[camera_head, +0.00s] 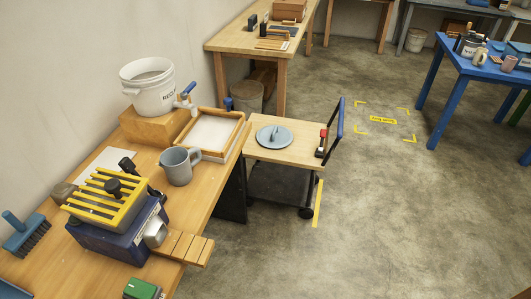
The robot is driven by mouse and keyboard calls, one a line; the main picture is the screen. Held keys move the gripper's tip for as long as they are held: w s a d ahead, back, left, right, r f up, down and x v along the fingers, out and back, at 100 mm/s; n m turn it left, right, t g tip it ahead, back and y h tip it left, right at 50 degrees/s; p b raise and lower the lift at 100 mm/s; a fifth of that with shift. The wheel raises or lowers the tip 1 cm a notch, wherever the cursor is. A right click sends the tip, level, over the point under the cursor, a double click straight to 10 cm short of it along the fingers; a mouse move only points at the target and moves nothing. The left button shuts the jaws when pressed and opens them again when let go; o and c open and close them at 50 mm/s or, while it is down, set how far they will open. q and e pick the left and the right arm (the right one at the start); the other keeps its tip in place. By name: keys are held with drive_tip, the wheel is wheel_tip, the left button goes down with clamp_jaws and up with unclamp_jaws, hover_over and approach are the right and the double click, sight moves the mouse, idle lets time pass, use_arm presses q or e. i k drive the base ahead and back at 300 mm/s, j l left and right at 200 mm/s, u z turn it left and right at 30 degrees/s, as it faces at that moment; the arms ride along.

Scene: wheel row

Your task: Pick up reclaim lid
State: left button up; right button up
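The reclaim lid appears to be the round grey-blue disc (273,137) with a small raised handle. It lies flat on the wooden top of a small cart (302,152). A white bucket (150,92) with partly readable lettering that starts "REC" stands with its top open on a wooden block on the workbench, left of the cart. Neither of my grippers shows in the head view.
The wooden workbench (135,262) holds a grey mug (180,168), a wood-framed tray (212,132), a blue box with yellow slats (105,232) and a brush (27,236). The cart has a blue-gripped handle (340,118). Open floor (400,220) lies right of it.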

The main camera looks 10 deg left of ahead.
sight(273, 136)
drive_tip(key=i+l, duration=0.5)
drive_tip(key=i, duration=0.25)
drive_tip(key=i+l+u, duration=0.15)
drive_tip(key=i+l, duration=0.35)
drive_tip(key=i, duration=0.2)
drive_tip(key=i+j, duration=0.2)
drive_tip(key=i, duration=0.3)
drive_tip(key=i+j, duration=0.15)
drive_tip(key=i, duration=0.35)
drive_tip(key=j+u, duration=0.05)
